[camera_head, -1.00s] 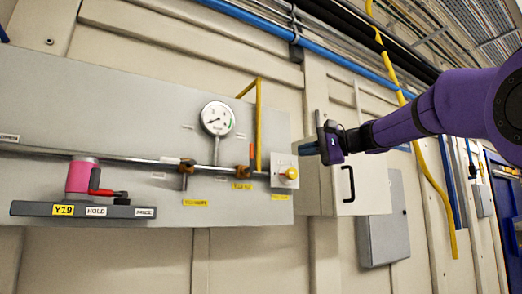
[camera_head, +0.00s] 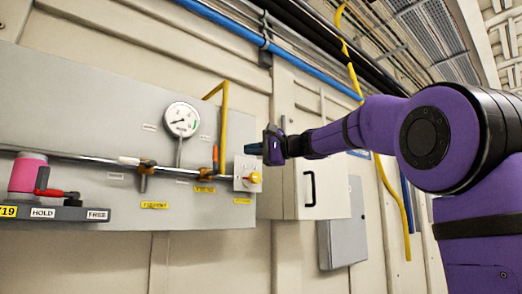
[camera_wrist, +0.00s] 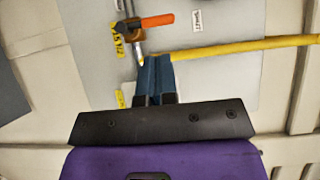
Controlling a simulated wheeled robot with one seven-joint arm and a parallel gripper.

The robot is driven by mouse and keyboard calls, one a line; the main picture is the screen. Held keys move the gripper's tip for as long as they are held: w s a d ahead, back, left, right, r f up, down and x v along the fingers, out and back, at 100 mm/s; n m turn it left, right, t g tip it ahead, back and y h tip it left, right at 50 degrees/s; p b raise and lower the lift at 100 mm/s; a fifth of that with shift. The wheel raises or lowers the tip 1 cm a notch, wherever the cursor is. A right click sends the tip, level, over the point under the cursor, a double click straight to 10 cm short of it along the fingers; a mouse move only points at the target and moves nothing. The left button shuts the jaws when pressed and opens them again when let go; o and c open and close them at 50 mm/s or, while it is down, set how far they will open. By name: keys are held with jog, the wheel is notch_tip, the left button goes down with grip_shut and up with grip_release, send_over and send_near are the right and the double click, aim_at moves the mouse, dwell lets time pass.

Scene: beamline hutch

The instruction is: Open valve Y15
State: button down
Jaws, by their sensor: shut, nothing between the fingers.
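A pipe on the grey wall panel carries two small brass valves. The right valve (camera_head: 207,172) has a red-orange handle (camera_head: 215,154) standing upright, across the pipe; a yellow label (camera_head: 204,189) sits below it. In the wrist view the orange handle (camera_wrist: 157,20) and its yellow label (camera_wrist: 117,40) show near the top; I cannot read the label surely as Y15. The left valve (camera_head: 146,168) has its lever along the pipe. My gripper (camera_head: 252,149) is shut and empty, right of the upright handle and apparently apart from it. Its blue fingers (camera_wrist: 155,66) show in the wrist view.
A yellow pipe (camera_head: 224,110) rises beside the right valve. A box with a yellow knob (camera_head: 254,178) is just below my gripper. A pressure gauge (camera_head: 181,120) and a pink device (camera_head: 27,174) on a Y19 shelf are farther left. A handled cabinet (camera_head: 318,190) stands right.

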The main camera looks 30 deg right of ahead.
aim_at(215, 152)
jog(key=x, duration=0.8)
jog(key=shift+w+a, duration=0.2)
jog(key=shift+s+a+n+g, duration=0.1)
jog(key=shift+a+n+g, duration=0.2)
jog(key=shift+n, duration=0.2)
jog(key=s+a+f+n+g+h, duration=0.1)
jog(key=a+f+n+h, duration=0.2)
jog(key=a+n+h, duration=0.3)
jog(key=n+h, duration=0.2)
jog(key=h, duration=0.1)
jog(key=shift+n, duration=0.4)
dwell(0.4)
jog(key=shift+s, duration=0.15)
jog(key=shift+d+f, duration=0.2)
jog(key=shift+d, duration=0.45)
